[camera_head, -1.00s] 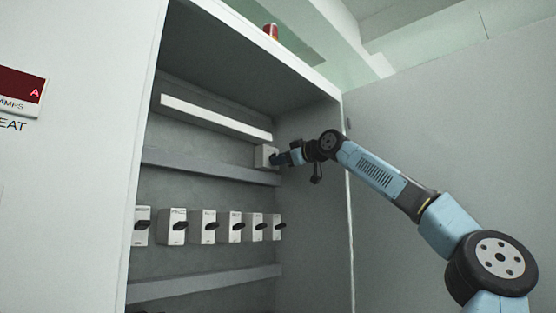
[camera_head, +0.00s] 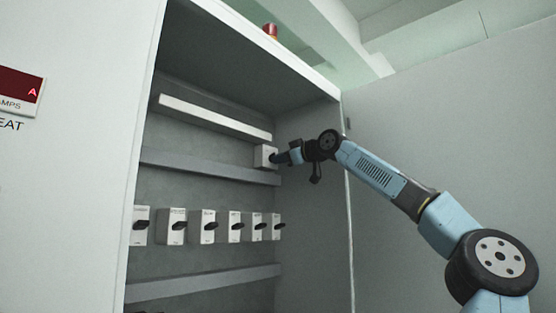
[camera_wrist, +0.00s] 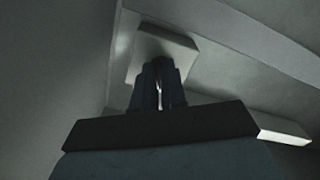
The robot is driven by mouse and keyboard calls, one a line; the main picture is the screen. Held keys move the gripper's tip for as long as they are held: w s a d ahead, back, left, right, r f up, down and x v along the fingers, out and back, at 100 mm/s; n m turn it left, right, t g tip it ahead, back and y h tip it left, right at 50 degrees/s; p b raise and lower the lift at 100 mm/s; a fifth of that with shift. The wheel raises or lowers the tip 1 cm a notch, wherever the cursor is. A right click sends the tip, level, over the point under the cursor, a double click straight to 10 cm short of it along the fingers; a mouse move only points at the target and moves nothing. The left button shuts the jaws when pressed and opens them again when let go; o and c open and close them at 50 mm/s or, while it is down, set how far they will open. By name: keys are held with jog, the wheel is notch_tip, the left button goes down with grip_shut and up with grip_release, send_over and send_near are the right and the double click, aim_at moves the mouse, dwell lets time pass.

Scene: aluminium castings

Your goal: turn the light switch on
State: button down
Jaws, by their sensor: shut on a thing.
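The light switch is a white box (camera_head: 262,154) on the upper right of the cabinet's back, just below a white bar. In the wrist view its pale box (camera_wrist: 165,45) is straight ahead of the fingers. My gripper (camera_head: 276,159) is at the front of this box. In the wrist view my gripper (camera_wrist: 159,75) has its two fingers close together, with a thin light gap between them, shut on the switch's handle. The fingers hide the handle, so I cannot tell its position.
Below, a row of several white switch boxes (camera_head: 208,226) with black handles runs across the cabinet. A grey rail (camera_head: 205,166) passes under my gripper. The cabinet's right side wall (camera_head: 318,200) is close to the arm. A red can (camera_head: 270,31) stands on top.

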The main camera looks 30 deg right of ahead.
jog(key=m, duration=1.1)
jog(key=shift+s+a+f+m, duration=0.1)
jog(key=shift+a+f+m, duration=0.05)
jog(key=shift+a+m, duration=0.25)
dwell(0.4)
jog(key=c, duration=1.2)
grip_release()
jog(key=shift+d, duration=0.1)
jog(key=shift+s+d, duration=0.1)
jog(key=shift+s, duration=0.05)
